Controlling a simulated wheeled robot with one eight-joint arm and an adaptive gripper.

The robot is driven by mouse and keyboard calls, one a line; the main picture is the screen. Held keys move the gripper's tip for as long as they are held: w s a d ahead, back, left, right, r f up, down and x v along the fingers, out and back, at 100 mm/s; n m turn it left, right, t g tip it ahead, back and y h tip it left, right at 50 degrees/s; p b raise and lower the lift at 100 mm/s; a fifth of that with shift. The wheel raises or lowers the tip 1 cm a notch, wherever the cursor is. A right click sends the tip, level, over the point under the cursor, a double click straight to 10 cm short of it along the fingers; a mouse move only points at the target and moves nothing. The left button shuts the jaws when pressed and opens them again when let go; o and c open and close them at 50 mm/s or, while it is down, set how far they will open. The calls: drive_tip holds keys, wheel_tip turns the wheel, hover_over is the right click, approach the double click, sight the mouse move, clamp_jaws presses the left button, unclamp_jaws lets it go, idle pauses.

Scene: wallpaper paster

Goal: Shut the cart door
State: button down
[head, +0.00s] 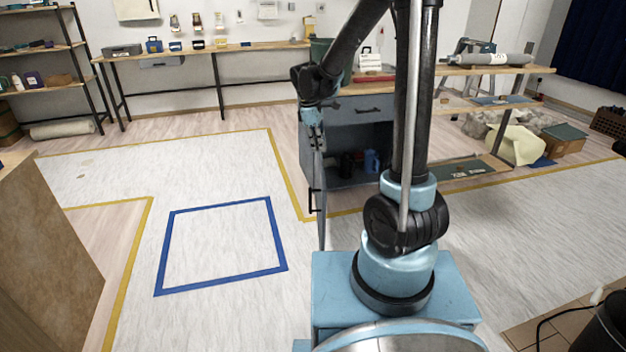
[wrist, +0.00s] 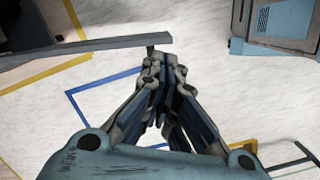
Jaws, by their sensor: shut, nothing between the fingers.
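The cart (head: 341,127) is a dark grey cabinet under a wooden worktop, with a drawer above an open compartment. Its door (head: 321,205) stands open, swung out toward me and seen nearly edge-on, with a dark bar handle (head: 311,201) on its left face. In the wrist view the door shows as a long grey bar (wrist: 80,51) reaching in from the left. My gripper (head: 318,143) is shut and empty, pointing down by the door's upper edge. In the wrist view its fingertips (wrist: 164,62) are close to the door's free end; I cannot tell whether they touch.
Dark and blue containers (head: 371,161) stand inside the compartment. Open floor with a blue taped rectangle (head: 220,277) lies left of the door. A wooden panel (head: 50,245) stands at the left edge. A long workbench (head: 200,52) runs along the back wall.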

drive_tip(key=w+a+f+n, duration=0.4)
drive_tip(key=w+a+f, duration=0.1)
drive_tip(key=a+f, duration=0.3)
drive_tip(key=d+f, duration=0.6)
drive_tip(key=f, duration=0.3)
drive_tip(key=shift+h, duration=0.4)
